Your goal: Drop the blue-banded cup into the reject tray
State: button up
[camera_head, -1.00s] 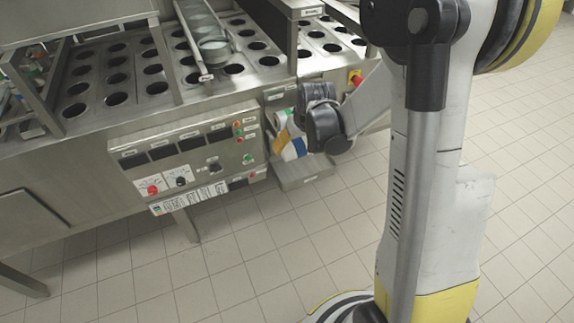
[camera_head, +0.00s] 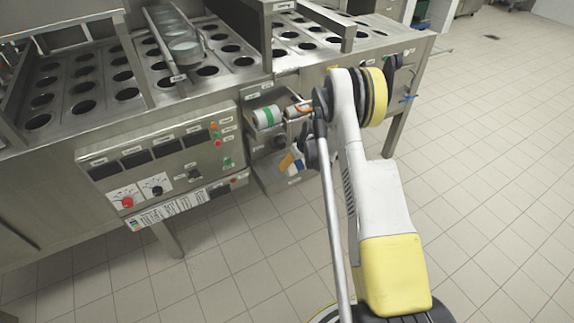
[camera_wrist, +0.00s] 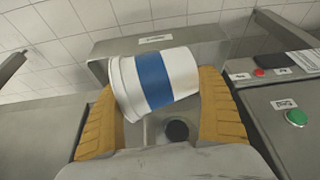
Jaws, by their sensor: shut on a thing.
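The blue-banded cup (camera_wrist: 155,80) is white with a wide blue band. In the wrist view it lies tilted, nearly on its side, between the yellow fingers of my gripper (camera_wrist: 157,90), which is shut on it. In the head view the cup (camera_head: 298,166) shows small beside a yellow finger, low at the machine's front. A grey steel tray (camera_wrist: 104,47) with a label on its far wall lies behind and under the cup; I take it as the reject tray. It also shows in the head view (camera_head: 262,182). The cup hides much of its inside.
A green-banded cup (camera_head: 267,117) and an orange-banded cup (camera_head: 297,108) lie on a shelf above the tray. The control panel (camera_head: 160,165) is at left, and a green button (camera_wrist: 296,117) is close at right. The tiled floor in front is open.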

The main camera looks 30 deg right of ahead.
jog(key=shift+w+a+f+b, duration=0.15)
jog(key=shift+w+f, duration=0.2)
jog(key=shift+w, duration=0.25)
jog(key=shift+w+f+b, duration=0.15)
jog(key=shift+w+f, duration=0.15)
jog(key=shift+w, duration=0.3)
jog(key=w+f+b, duration=0.1)
jog(key=w, duration=0.1)
jog(key=w+f+b, duration=0.1)
jog(key=shift+w+a+f, duration=0.15)
jog(key=shift+w+f, duration=0.2)
jog(key=shift+r, duration=0.15)
jog(key=shift+f, duration=0.65)
jog(key=o, duration=0.6)
jog(key=shift+o, duration=0.2)
jog(key=p+v, duration=0.4)
jog(key=v, duration=0.9)
jog(key=shift+w+r+p, duration=0.1)
jog(key=shift+r+p, duration=0.1)
jog(key=shift+p, duration=0.15)
